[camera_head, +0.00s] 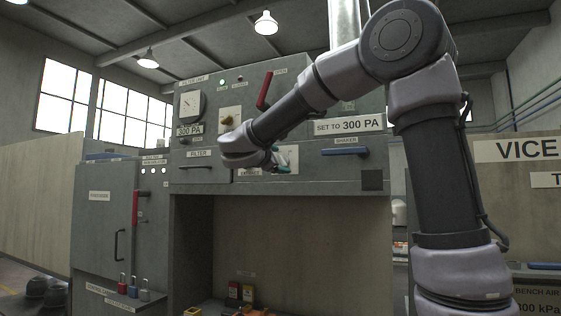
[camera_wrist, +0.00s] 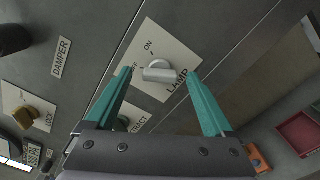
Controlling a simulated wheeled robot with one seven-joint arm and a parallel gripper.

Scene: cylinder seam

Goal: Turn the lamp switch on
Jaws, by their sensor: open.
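The lamp switch (camera_wrist: 159,72) is a pale grey knob on a cream plate marked LAMP, with ON and a partly hidden OFF beside it. Its bar lies across the wrist picture, with its left end toward the OFF mark. My gripper (camera_wrist: 159,76) has two teal fingers, spread apart with one on each side of the knob. I cannot tell whether they touch it. In the head view my gripper (camera_head: 276,158) is at the panel front, in front of the cream lamp plate (camera_head: 292,157), and hides the knob.
A LOCK knob (camera_wrist: 31,115) and a DAMPER label (camera_wrist: 62,57) are on the same panel. A red lever (camera_head: 264,91) rises above my forearm. A blue SHAKER handle (camera_head: 345,151) is at the right. The cabinet bay below the panel is open.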

